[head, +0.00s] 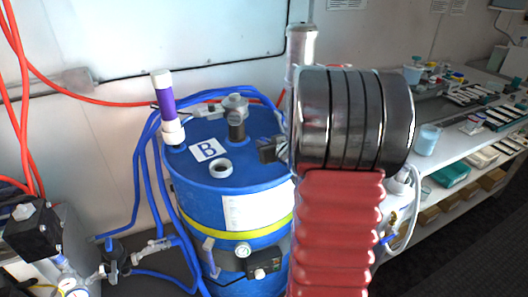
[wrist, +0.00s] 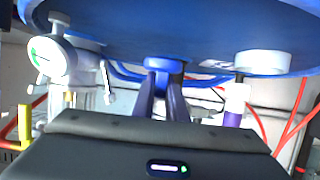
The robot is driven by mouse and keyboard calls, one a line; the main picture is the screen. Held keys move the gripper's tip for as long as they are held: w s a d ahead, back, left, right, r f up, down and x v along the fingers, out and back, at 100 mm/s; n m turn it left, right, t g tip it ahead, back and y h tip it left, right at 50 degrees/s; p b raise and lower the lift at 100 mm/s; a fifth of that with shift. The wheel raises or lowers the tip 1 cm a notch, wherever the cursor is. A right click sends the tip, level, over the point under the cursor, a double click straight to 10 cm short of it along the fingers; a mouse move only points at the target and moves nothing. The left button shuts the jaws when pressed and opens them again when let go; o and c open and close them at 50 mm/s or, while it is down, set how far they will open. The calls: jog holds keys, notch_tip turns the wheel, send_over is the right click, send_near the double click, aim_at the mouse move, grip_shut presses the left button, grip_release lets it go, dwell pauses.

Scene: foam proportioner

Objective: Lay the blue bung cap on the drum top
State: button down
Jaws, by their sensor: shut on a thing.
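The blue drum (head: 228,165), labelled B, stands left of my arm in the head view. Its blue top (wrist: 210,25) fills the upper part of the wrist view, which looks upside down. My gripper (wrist: 164,82) is shut on the blue bung cap (wrist: 163,64), held at the fingertips by the drum top. I cannot tell whether the cap touches the top. In the head view my arm hides the cap and most of the gripper. The white bung ring (head: 221,168) on the drum top also shows right of the cap in the wrist view (wrist: 262,63).
A purple and white tube (head: 166,105) and a metal fitting (head: 236,115) stand up from the drum top. Blue hoses (head: 146,150) run round the drum. A gauge (wrist: 45,56) shows left in the wrist view. A cluttered shelf (head: 455,145) is at right.

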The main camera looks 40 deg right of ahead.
jog(key=shift+f, duration=1.55)
jog(key=c, duration=1.8)
grip_release()
jog(key=shift+f, duration=0.1)
jog(key=shift+o, duration=0.2)
jog(key=shift+s+a+r, duration=0.15)
jog(key=shift+s+r, duration=0.2)
jog(key=shift+s, duration=0.15)
jog(key=v, duration=1.1)
jog(key=shift+f, duration=0.1)
